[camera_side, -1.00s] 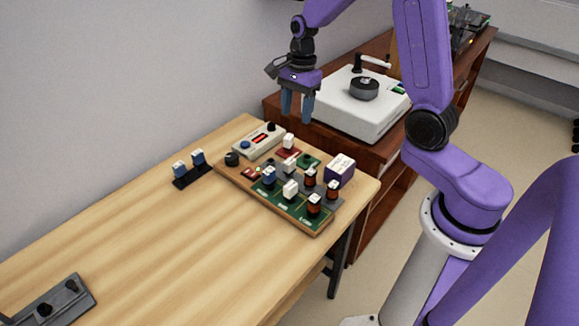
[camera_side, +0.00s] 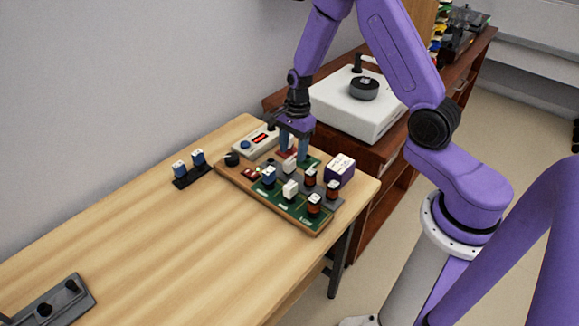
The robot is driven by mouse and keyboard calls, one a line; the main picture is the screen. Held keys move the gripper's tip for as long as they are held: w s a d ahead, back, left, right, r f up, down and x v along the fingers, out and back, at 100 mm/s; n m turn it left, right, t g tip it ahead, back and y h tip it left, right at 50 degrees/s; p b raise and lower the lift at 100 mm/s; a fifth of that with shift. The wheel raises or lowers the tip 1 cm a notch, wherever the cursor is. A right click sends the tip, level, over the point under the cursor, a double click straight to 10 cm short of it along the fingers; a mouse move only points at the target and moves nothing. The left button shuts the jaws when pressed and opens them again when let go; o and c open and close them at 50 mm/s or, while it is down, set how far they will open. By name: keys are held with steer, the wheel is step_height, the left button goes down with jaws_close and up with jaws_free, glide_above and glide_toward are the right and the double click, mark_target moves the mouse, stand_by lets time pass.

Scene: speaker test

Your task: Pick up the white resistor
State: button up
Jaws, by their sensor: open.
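Several component blocks stand on the wooden board with green panels (camera_side: 262,200). One white block, which may be the white resistor (camera_side: 290,189), stands near the front middle of the board. Another white block (camera_side: 289,166) stands just behind it. My gripper (camera_side: 294,158) is open and points down over the back of the board, its blue fingers close behind the second white block. A third white block on the red panel is now hidden by my gripper. I cannot tell whether the fingers touch anything.
A blue block (camera_side: 268,175) and several dark-and-orange blocks with white tops (camera_side: 314,203) crowd the board. A purple box (camera_side: 340,169) stands at its right, and a meter-like box (camera_side: 250,143) at its back left.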

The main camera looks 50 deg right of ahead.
mark_target(290, 161)
steer(key=shift+w+a+f, duration=0.1)
steer(key=shift+w+f, duration=0.05)
steer(key=shift+f, duration=0.75)
steer(key=shift+w+a+f, duration=0.1)
steer(key=shift+f, duration=0.75)
steer(key=shift+w+a+f, duration=0.1)
steer(key=shift+w+f, duration=0.05)
steer(key=shift+f, duration=0.75)
steer(key=c, duration=1)
